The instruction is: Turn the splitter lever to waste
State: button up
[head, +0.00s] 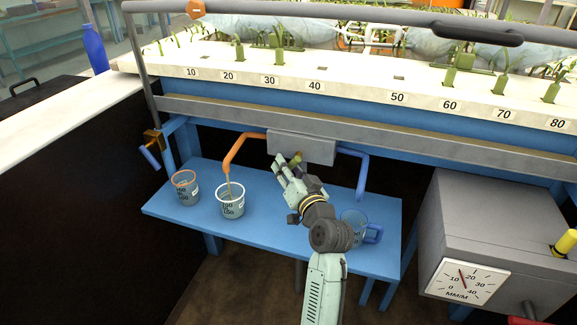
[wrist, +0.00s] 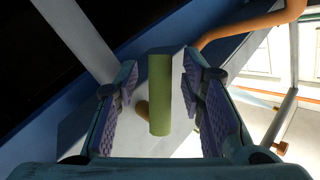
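The splitter is a grey box (head: 302,147) under the flume's front rail, with an orange spout (head: 236,148) bending left and a blue spout (head: 360,172) bending right. Its lever has an olive-green handle (head: 296,157), which stands upright in the wrist view (wrist: 159,95). My gripper (head: 285,172) is at the lever. In the wrist view, its purple-padded fingers (wrist: 160,72) are open on both sides of the handle, with a gap visible on each side. A thin stream appears to run from the orange spout into a white-rimmed beaker (head: 231,204). No waste marking is readable.
An orange-rimmed beaker (head: 185,189) and a blue-handled jug (head: 355,228) stand on the blue shelf (head: 275,236). A grey cabinet with a dial (head: 468,281) is at the right. The flume rail (head: 350,130) runs above the splitter. A blue-handled valve (head: 149,155) is at the left.

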jog(key=shift+c, duration=0.2)
grip_shut()
dwell(0.3)
